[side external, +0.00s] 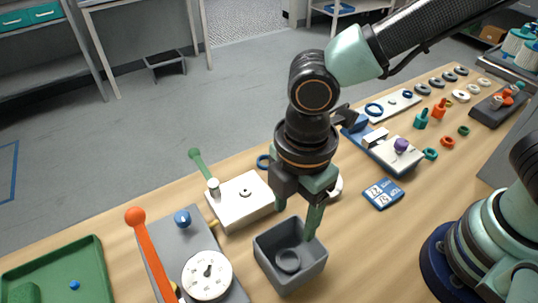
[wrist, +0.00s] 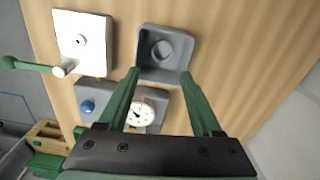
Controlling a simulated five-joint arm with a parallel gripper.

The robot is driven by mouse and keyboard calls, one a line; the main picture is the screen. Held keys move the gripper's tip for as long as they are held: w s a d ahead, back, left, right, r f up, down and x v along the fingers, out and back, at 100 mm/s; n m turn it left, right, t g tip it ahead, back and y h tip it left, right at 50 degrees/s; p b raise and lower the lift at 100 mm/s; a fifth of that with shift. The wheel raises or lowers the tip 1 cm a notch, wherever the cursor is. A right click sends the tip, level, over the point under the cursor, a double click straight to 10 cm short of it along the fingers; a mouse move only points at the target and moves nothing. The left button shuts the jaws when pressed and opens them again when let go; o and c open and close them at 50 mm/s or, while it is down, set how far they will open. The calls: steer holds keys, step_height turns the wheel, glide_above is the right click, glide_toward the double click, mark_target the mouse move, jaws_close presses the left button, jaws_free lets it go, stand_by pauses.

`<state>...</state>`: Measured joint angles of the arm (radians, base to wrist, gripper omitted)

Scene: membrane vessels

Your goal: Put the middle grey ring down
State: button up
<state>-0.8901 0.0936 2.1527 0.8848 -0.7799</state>
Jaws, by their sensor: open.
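A grey ring (side external: 288,261) lies flat on the floor of an open grey bin (side external: 297,283) at the front of the bench. It also shows in the wrist view as a round ring (wrist: 162,49) inside the bin (wrist: 148,73). My gripper (side external: 296,222) is above the bin's back edge, fingers pointing down, open, with nothing between them. The wrist view shows the green fingers (wrist: 160,74) spread apart with their tips near the bin's near edge. The ring is apart from both fingers.
A white block with a green-handled lever (side external: 240,203) stands behind the bin. A dial gauge (side external: 207,275) with an orange lever (side external: 150,245) is to the left, beside a green tray (side external: 95,265). Several dark and pale rings (side external: 438,82) lie at the back right. Bare bench is right of the bin.

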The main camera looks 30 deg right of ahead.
steer(key=w+d+r+m+t, duration=0.1)
steer(key=d+r+m, duration=0.3)
steer(key=d, duration=0.5)
steer(key=w+d+r+m+t, duration=0.2)
steer(key=w+d+r+m, duration=0.1)
steer(key=d+m, duration=0.5)
steer(key=w+d+r+m+t, duration=0.2)
steer(key=w+d+r+m, duration=0.1)
steer(key=d+m, duration=0.4)
steer(key=d+r, duration=0.1)
steer(key=d, duration=0.1)
steer(key=shift+d+r, duration=0.3)
